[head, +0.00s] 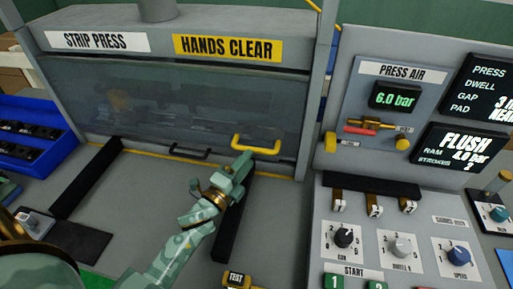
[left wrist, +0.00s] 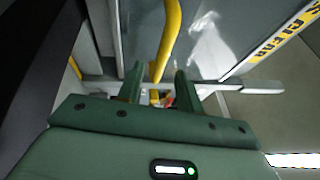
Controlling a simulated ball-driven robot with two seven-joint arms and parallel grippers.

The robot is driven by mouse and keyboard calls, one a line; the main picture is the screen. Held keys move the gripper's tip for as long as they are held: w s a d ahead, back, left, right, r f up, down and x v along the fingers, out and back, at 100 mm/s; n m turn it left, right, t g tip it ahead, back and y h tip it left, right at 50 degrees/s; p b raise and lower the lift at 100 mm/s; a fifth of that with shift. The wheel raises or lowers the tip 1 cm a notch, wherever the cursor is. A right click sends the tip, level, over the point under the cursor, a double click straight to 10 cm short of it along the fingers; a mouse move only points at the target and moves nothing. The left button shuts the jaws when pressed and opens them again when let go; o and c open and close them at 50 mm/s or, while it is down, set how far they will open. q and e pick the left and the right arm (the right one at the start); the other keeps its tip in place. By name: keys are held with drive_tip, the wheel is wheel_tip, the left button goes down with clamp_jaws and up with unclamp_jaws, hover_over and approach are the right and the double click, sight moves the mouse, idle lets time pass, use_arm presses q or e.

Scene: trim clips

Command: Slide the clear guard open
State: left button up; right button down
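The clear guard (head: 190,105) is a see-through panel across the front of the strip press, and it is down over the opening. A yellow handle (head: 257,148) sits on its lower right edge. My left gripper (head: 243,162) is at this handle, just below its left part. In the left wrist view, the fingers of my left gripper (left wrist: 158,75) are apart, with the yellow handle (left wrist: 170,40) running between or just beyond their tips. I cannot tell whether they touch it. My right gripper is not in view.
A dark handle (head: 188,153) lies left of the yellow one. Two black rails (head: 88,178) run forward from the press. A control panel (head: 385,225) with knobs and switches stands close on the right. A blue bin (head: 35,145) is at left. Grey bench between the rails is clear.

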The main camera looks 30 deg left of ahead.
sight(256, 148)
use_arm(q)
drive_tip(key=x, duration=0.5)
drive_tip(key=shift+w, duration=0.1)
drive_tip(key=shift+c, duration=0.4)
clamp_jaws()
wheel_tip(256, 148, up, 19)
drive_tip(key=p, duration=1.6)
drive_tip(key=shift+p, duration=0.3)
drive_tip(key=shift+o, duration=0.4)
unclamp_jaws()
